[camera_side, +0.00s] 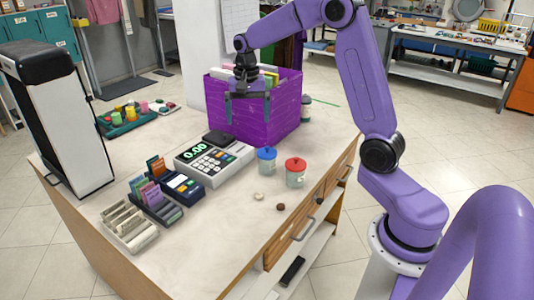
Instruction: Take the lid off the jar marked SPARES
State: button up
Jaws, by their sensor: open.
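Two small jars stand near the counter's right edge. One jar (267,167) has a blue lid (266,153); the other jar (295,179) has a red lid (296,164). Both lids are on. The markings are too small to read, so I cannot tell which jar says SPARES. My gripper (248,113) is open and empty, its fingers pointing down. In the picture it is above and left of the jars, in front of the purple crate, and touches neither jar.
The purple crate (250,125) holds folders behind the jars. A cash register (213,163), card terminal (181,187) and card holders stand to the left. Two small round pieces, one pale (258,196) and one dark (280,207), lie before the jars. The front right counter is mostly clear.

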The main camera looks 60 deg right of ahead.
aim_at(267, 148)
jog(key=w+d+f+m, duration=0.2)
jog(key=d+m, duration=0.4)
jog(key=d, duration=0.7)
jog(key=f, duration=1.7)
jog(key=shift+w+a+f, duration=0.1)
jog(key=shift+w+a, duration=0.05)
jog(key=shift+a, duration=0.1)
jog(key=shift+c, duration=0.3)
jog(key=c, duration=0.9)
